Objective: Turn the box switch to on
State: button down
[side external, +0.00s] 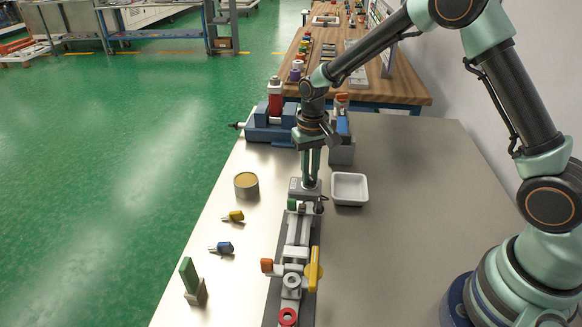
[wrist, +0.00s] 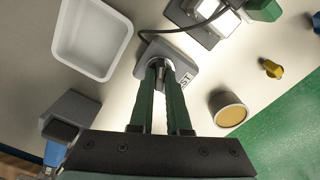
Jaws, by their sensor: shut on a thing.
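The box switch (side external: 296,189) is a small grey box on the table, at the far end of the rail fixture. In the wrist view it shows as a grey box (wrist: 190,70) with a partly readable label and a dark cable. My gripper (side external: 310,178) points straight down onto the top of the box. In the wrist view its two green fingers (wrist: 163,66) are shut on the switch's knob, which is mostly hidden between the fingertips. I cannot tell which position the knob is in.
A white tray (side external: 350,203) stands close on the right. A tan-topped can (side external: 246,193), a yellow piece (side external: 233,216) and a blue piece (side external: 222,248) lie to the left. The rail fixture with a yellow handle (side external: 314,268) runs toward the front. A blue vise (side external: 268,128) stands behind.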

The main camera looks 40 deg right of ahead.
aim_at(311, 177)
jog(key=c, duration=0.9)
grip_release()
jog(key=shift+r, duration=0.15)
notch_tip(311, 177, up, 12)
jog(key=shift+f, duration=0.1)
jog(key=s+d+r+n+t, duration=0.1)
jog(key=s+r+t, duration=0.1)
jog(key=s, duration=0.3)
jog(key=s+d+r+n+t, duration=0.1)
jog(key=s+r, duration=0.2)
jog(key=s, duration=0.3)
jog(key=s+d+r+n+t, duration=0.1)
jog(key=s+r+t, duration=0.1)
jog(key=s, duration=0.4)
jog(key=shift+s+r+t, duration=0.15)
jog(key=shift+r+t, duration=0.15)
jog(key=shift+r, duration=0.15)
